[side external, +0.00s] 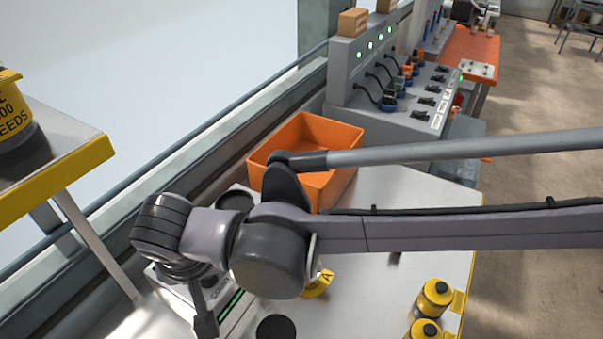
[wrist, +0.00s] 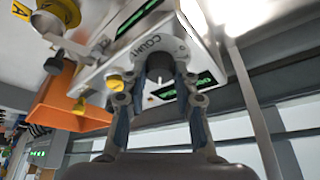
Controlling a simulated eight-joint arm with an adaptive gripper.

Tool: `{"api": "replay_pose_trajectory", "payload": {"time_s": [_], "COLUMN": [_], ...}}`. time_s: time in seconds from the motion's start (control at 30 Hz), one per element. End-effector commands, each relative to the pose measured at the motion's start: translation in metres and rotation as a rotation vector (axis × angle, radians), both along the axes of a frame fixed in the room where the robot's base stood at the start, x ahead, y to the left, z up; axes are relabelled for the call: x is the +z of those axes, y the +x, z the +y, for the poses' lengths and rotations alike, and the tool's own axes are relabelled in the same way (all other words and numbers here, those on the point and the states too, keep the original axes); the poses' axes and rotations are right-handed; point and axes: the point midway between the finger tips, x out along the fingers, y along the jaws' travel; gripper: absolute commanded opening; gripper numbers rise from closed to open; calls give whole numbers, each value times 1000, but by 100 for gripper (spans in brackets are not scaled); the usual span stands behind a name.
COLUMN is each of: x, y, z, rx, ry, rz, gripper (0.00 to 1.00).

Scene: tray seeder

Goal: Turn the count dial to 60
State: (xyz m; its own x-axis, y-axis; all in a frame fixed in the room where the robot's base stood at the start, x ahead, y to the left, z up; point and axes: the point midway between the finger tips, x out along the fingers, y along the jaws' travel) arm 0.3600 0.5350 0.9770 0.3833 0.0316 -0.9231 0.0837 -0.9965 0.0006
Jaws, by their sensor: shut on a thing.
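The count dial (wrist: 159,66) is a dark round knob on a pale panel marked COUNT in the wrist view. My gripper (wrist: 158,84) has one finger on each side of the dial and is shut on it. A white mark shows on the dial's face; the number it points at cannot be read. In the side external view my arm hides the dial, and the wrist end hangs over the seeder (side external: 235,304), with one dark finger showing.
An orange bin (side external: 340,185) stands behind my arm. Yellow-capped bottles (side external: 434,297) stand at the table's front right edge. A yellow piece marked A (side external: 318,286) lies near my elbow. A yellow-edged shelf (side external: 75,165) is at the left.

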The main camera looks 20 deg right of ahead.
Motion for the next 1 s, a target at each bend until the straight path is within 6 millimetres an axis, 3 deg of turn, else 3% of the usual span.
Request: {"api": "replay_pose_trajectory", "payload": {"time_s": [0.43,1.0], "x": [-2,-2], "y": [-1,-1], "z": [1,1], "rx": [-257,-303], "ry": [-3,-2], "rz": [5,7], "gripper": [0,0]}}
